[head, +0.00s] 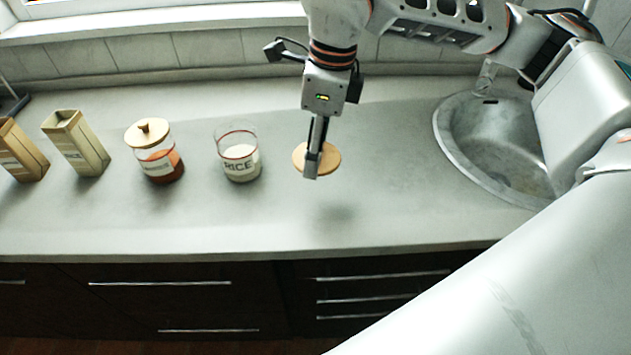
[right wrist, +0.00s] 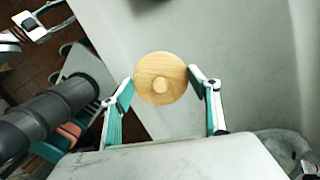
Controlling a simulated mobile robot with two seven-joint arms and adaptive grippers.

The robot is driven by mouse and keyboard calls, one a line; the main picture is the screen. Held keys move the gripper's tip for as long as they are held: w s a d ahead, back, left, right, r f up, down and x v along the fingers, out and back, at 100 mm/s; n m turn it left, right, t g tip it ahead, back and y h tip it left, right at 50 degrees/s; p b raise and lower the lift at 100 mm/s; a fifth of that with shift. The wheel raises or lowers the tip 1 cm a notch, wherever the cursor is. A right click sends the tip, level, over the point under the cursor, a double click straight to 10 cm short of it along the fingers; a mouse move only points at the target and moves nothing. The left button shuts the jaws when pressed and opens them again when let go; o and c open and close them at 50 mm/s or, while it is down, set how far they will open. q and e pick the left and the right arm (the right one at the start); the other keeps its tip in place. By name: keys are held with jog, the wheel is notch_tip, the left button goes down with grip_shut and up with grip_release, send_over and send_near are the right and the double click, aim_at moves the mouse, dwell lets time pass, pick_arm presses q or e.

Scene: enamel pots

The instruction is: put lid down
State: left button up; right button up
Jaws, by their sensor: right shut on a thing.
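The lid (head: 326,158) is a round, light wooden disc. The glass jar marked RICE (head: 241,165) stands open just left of the lid, with white contents. Part of the lid is hidden behind a finger. I do not make out my left gripper.
A glass jar with red contents and a wooden lid (head: 158,160) stands further left. Beyond it are two tan open-topped boxes (head: 80,145) (head: 22,150). A round sink (head: 490,145) is set in at the right. The counter in front of the jars is clear.

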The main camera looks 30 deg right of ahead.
aim_at(314, 194)
notch_tip(314, 194, down, 10)
jog(key=shift+r+b, duration=0.25)
jog(key=shift+b, duration=0.05)
jog(key=shift+f, duration=0.1)
jog(key=o, duration=1.1)
jog(key=shift+c, duration=0.2)
jog(key=r, duration=0.8)
jog(key=s+d+r, duration=0.1)
jog(key=r, duration=0.3)
jog(key=shift+d+r+p, duration=0.1)
jog(key=shift+p, duration=0.3)
